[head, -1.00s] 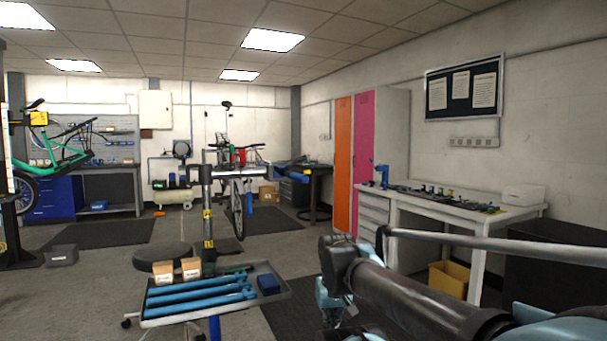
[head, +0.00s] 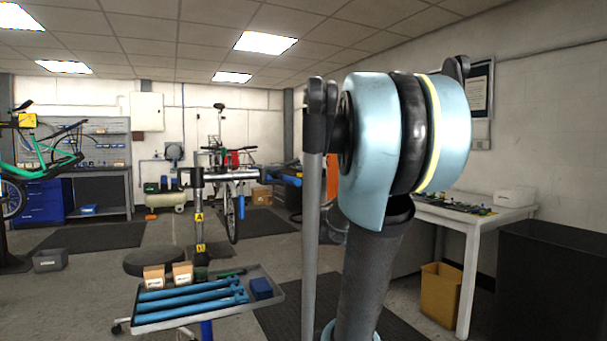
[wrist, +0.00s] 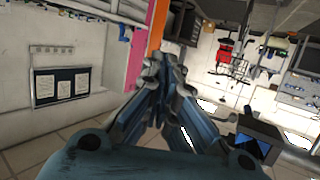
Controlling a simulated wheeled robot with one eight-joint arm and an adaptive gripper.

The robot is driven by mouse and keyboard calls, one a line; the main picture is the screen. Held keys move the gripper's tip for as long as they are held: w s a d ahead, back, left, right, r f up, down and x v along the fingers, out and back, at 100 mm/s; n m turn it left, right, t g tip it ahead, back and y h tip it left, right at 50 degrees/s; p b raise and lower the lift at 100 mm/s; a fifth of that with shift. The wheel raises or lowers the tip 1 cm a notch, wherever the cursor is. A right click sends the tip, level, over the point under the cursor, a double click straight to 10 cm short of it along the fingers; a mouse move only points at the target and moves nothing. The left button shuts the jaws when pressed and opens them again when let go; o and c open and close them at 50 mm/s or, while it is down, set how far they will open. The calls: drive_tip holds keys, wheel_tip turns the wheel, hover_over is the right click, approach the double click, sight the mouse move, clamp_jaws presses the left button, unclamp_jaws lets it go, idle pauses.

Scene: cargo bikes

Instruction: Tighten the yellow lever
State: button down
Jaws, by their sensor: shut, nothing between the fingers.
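A repair stand post (head: 198,205) stands left of centre in the head view, behind the tool tray. It carries two yellow labelled marks (head: 199,217), one above the other. They are too small for me to tell whether either is the yellow lever. My gripper (wrist: 164,72) shows in the wrist view with its blue-grey fingers drawn together and nothing between them. It is well apart from the stand, in mid-air. The head view shows my raised arm but not the gripper fingers.
A grey tray (head: 170,324) with blue tools and small boxes stands in front of the post. A white workbench (head: 467,226) and yellow bin (head: 441,295) are at right. Bikes stand at the back and left.

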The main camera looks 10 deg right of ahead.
drive_tip(key=w+a+r+n+t+y, duration=0.4)
drive_tip(key=w+r+n+t+y, duration=0.2)
drive_tip(key=w+r+y, duration=0.4)
drive_tip(key=shift+w+r+n+t, duration=0.45)
drive_tip(key=shift+w+r, duration=0.35)
drive_tip(key=shift+w, duration=1.3)
drive_tip(key=shift+a, duration=0.1)
drive_tip(key=x, duration=1)
drive_tip(key=shift+m, duration=0.25)
